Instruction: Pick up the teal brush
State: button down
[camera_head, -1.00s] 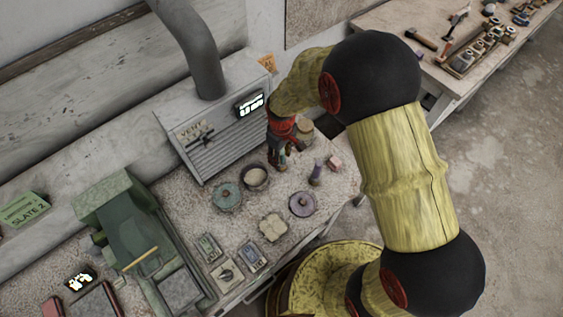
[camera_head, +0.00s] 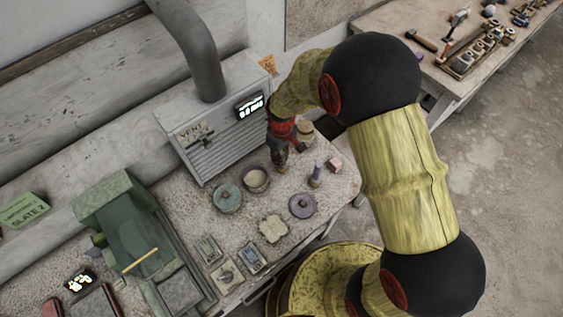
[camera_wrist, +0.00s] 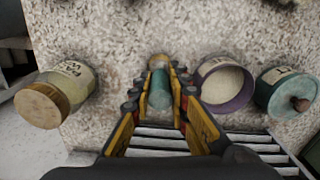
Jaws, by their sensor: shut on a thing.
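The teal brush (camera_wrist: 160,97) shows in the wrist view as a small teal cylinder with a pale upper end. It is between the two yellow-and-black fingers of my gripper (camera_wrist: 160,103), which are shut on it. In the head view my gripper (camera_head: 281,160) is low over the speckled bench top, in front of the grey vent box. The brush is hard to make out there, and I cannot tell whether it touches the bench.
A wooden-lidded jar (camera_wrist: 65,93) is left of my gripper in the wrist view. An open purple pot (camera_wrist: 226,86) and a teal lidded pot (camera_wrist: 286,92) are to the right. The slatted vent box (camera_head: 220,140) is close.

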jog(key=shift+r, duration=0.1)
jog(key=shift+w+r, duration=0.1)
jog(key=shift+r, duration=0.55)
jog(key=s+d+r+p, duration=0.2)
jog(key=s+d+r, duration=0.2)
jog(key=s+r, duration=0.7)
jog(key=shift+s+r, duration=0.25)
jog(key=shift+s, duration=1.05)
jog(key=shift+d, duration=0.1)
